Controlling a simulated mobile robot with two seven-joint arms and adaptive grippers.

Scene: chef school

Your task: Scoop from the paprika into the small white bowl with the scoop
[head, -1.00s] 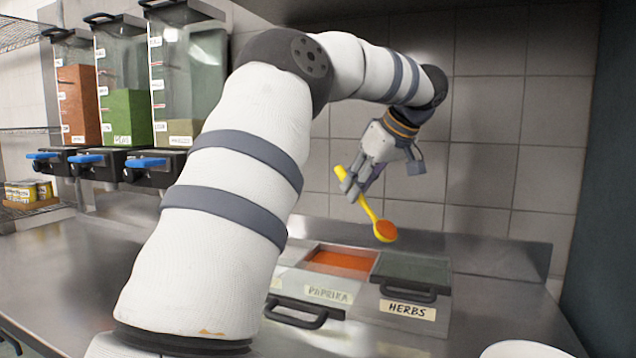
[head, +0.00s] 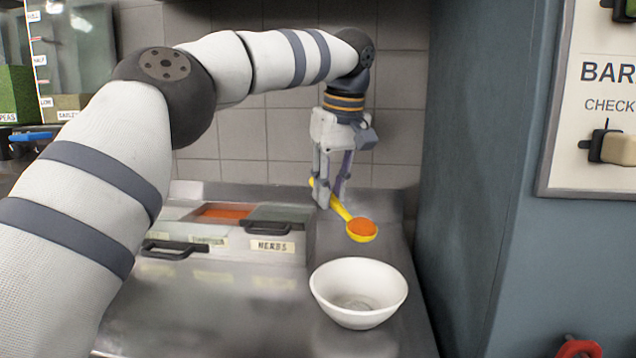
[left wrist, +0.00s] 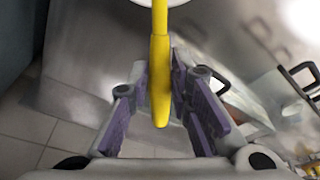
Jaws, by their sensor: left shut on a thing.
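My left gripper (head: 331,200) is shut on the handle of a yellow scoop (head: 341,211). The scoop's cup holds a heap of orange-red powder and points toward the front right. The handle (left wrist: 160,75) runs between the fingers in the left wrist view. The small white bowl (head: 335,301) stands upright on the counter, in front of and below the scoop's cup, and looks empty. The paprika bin (head: 223,212) is open behind its label, left of the gripper, with orange-red powder inside. My right gripper is not in view.
The herbs bin (head: 275,219) with a black handle stands beside the paprika. A blue-grey wall (head: 470,180) rises close to the counter's right edge. The steel counter (head: 235,310) is clear left of the bowl.

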